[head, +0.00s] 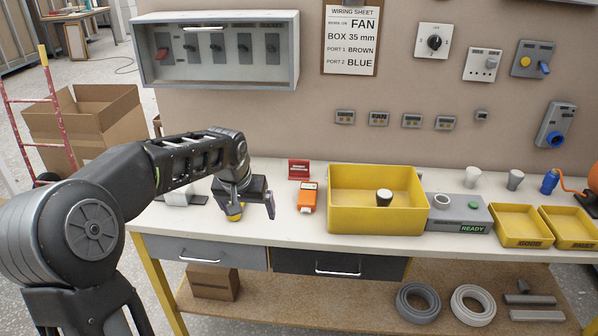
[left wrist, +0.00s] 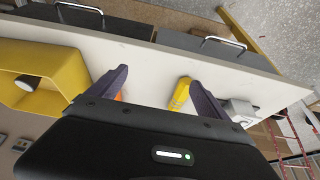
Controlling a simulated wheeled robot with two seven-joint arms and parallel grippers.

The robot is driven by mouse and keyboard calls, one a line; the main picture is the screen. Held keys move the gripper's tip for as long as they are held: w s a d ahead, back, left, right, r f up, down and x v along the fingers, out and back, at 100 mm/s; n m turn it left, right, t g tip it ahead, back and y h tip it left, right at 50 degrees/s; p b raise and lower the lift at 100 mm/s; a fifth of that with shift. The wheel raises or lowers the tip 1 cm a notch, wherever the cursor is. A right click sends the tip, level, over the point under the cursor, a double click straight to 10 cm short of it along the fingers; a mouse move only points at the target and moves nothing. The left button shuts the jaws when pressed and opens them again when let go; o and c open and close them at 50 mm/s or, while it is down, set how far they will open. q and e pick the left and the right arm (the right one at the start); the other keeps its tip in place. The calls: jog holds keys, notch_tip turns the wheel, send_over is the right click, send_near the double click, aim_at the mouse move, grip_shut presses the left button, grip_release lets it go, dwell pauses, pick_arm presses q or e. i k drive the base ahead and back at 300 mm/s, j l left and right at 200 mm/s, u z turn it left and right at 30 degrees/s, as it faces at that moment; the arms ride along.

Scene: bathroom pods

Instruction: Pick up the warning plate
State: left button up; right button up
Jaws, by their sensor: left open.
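The warning plate (head: 299,168) is a small red plate with pale lettering too small to read. It stands upright near the back of the white bench top, left of the big yellow bin. My left gripper (head: 250,208) is open and empty above the left part of the bench, left of and nearer than the plate. Its two dark fingers also show spread apart in the left wrist view (left wrist: 155,77). The plate cannot be made out in the left wrist view. My right gripper is not in view.
An orange device (head: 308,197) lies just in front of the plate. A yellow item (left wrist: 180,93) lies by my left gripper. The big yellow bin (head: 345,217) holds a dark cup (head: 384,197). A grey switch box (head: 215,52) hangs on the wall above.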

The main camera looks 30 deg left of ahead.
aim_at(298, 169)
jog(key=i, duration=1)
